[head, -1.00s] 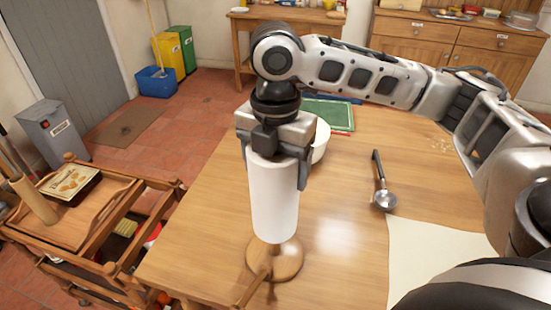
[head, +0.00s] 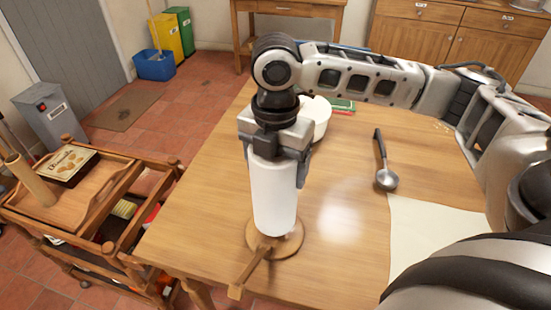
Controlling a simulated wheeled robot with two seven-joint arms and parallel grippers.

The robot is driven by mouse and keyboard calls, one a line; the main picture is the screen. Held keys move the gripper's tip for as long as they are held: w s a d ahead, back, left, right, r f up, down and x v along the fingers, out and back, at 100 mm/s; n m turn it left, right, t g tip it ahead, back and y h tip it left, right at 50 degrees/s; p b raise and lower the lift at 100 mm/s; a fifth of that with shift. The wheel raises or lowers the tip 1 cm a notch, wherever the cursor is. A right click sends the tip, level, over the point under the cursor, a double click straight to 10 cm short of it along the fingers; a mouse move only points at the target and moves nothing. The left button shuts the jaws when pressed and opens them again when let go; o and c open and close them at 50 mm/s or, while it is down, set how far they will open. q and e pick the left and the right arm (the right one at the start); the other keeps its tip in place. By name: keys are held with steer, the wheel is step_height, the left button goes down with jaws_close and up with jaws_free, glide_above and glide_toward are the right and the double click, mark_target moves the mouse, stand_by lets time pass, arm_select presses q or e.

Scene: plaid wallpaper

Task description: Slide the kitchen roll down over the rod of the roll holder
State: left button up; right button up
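The white kitchen roll (head: 274,197) is upright in the head view. My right gripper (head: 279,160), coming down from above, is shut on its upper part with a finger on each side. The roll holder's round wooden base (head: 287,246) stands on the table under the roll, with a wooden bar reaching from it toward the front. The roll's lower end overlaps the base in the picture; I cannot tell whether it touches. The rod is not visible, so I cannot see whether the roll is around it. My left gripper is out of view.
A white bowl (head: 318,118) stands behind the gripper, partly hidden, near a green board (head: 342,105). A metal ladle (head: 386,178) and a pale sheet (head: 430,235) lie to the right. A wooden trolley (head: 95,205) stands left of the table (head: 207,200).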

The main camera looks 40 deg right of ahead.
steer(key=shift+f+b, duration=0.65)
steer(key=shift+f, duration=1.4)
steer(key=o, duration=1.4)
steer(key=shift+c, duration=0.2)
step_height(320, 180, up, 16)
steer(key=p, duration=0.2)
steer(key=shift+f, duration=0.1)
